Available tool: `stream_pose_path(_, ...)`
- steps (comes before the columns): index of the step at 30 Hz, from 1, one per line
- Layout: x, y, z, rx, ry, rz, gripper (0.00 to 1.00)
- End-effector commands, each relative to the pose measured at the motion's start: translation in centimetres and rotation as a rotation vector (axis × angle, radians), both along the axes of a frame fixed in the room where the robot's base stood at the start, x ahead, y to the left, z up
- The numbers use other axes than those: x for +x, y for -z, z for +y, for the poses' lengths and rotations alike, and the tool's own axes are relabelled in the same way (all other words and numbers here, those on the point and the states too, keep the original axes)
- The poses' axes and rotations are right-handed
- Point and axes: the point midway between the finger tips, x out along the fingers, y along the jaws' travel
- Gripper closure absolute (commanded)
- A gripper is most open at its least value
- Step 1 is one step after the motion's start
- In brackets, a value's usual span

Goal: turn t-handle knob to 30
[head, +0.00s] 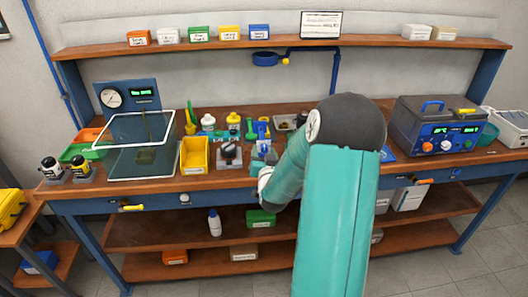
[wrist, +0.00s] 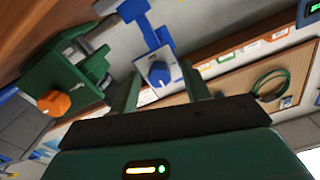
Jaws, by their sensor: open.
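My gripper (wrist: 160,78) is open and empty in the wrist view, with its two green fingers apart. Between and beyond the fingertips is a blue knob (wrist: 158,74) on a pale plate with a blue bracket; I see no contact. Left of it, an orange knob (wrist: 54,103) sits on a green regulator body. I cannot tell for sure which one is the T-handle knob, and no scale marks can be read. In the head view my gripper (head: 257,168) is small, low over the bench front, partly hidden by my arm. A dark-topped knob unit (head: 229,153) stands just left of it.
A yellow bin (head: 194,155) and a clear shield (head: 142,160) stand to the left on the bench (head: 160,187). Bottles and small fittings crowd the space behind my gripper. A blue-grey instrument (head: 440,128) stands at the right. My arm hides the bench's middle right.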

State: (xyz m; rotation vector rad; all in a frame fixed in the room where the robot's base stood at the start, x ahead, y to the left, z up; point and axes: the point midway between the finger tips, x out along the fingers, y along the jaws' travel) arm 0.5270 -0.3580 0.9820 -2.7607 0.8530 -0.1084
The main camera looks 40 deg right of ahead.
Motion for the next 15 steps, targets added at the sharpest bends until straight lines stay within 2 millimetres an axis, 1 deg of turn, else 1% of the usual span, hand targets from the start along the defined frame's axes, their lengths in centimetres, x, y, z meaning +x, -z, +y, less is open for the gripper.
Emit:
stream_pose_path(9,-0.26,-0.04,0.09,-0.001,0.001,0.000,0.53)
stream_pose_path(10,-0.27,-0.04,0.08,-0.001,0.001,0.000,0.57)
stream_pose_path(11,-0.27,-0.04,0.08,-0.001,0.001,0.000,0.63)
stream_pose_path(15,-0.25,-0.03,0.07,-0.001,0.001,0.000,0.90)
